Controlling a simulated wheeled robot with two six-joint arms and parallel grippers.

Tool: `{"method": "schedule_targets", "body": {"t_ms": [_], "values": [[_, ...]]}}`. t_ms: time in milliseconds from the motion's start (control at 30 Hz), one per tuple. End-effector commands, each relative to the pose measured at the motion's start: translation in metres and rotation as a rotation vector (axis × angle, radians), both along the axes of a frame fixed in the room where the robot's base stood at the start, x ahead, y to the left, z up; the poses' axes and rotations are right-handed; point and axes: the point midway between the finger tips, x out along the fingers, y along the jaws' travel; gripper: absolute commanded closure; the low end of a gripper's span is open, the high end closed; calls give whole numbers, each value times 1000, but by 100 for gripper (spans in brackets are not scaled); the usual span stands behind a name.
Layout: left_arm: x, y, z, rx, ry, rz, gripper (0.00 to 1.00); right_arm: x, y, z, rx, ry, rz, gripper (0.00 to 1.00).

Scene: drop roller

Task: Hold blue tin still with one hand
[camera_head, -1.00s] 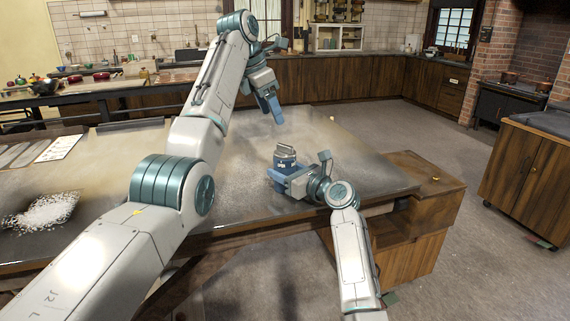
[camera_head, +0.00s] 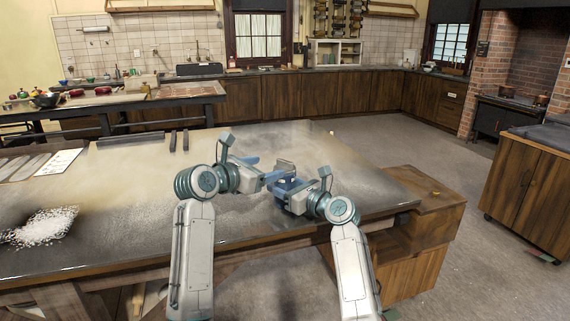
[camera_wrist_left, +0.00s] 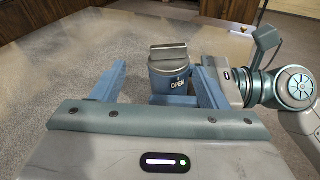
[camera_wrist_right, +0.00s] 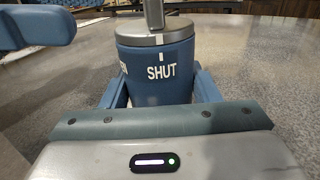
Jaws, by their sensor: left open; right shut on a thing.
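The blue tin stands upright on the grey tabletop; its grey lid with a raised bar (camera_head: 285,164) shows in the head view. In the right wrist view the tin (camera_wrist_right: 155,80) reads "SHUT" under a white mark, and my right gripper (camera_wrist_right: 158,95) is shut on its body. In the left wrist view the tin (camera_wrist_left: 168,76) reads "OPEN". My left gripper (camera_wrist_left: 160,84) is open, its fingers apart on either side of the tin at a small distance. In the head view my left gripper (camera_head: 264,170) comes from the left and my right gripper (camera_head: 283,187) from the right.
The table (camera_head: 130,220) bears a pile of white bits (camera_head: 45,226) and a paper sheet (camera_head: 58,162) at left, and two dark bars (camera_head: 179,141) at the back. The tabletop around the tin is otherwise clear. A wooden cabinet (camera_head: 415,235) stands at the table's right end.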

Motion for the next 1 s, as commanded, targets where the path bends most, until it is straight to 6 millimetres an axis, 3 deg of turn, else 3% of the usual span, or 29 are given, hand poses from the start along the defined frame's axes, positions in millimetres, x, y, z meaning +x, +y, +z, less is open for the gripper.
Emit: {"method": "schedule_targets", "body": {"t_ms": [200,400,567,1000], "values": [[-33,13,-10,-177,-43,33,33,0,0,-1,0,1,1,73],[-42,15,-10,-236,-57,40,33,0,0,0,0,1,1,73],[-26,3,-10,-238,-57,40,33,0,0,0,-1,1,1,73],[38,-46,-10,-235,-56,39,33,0,0,0,-1,1,0,73]]}}
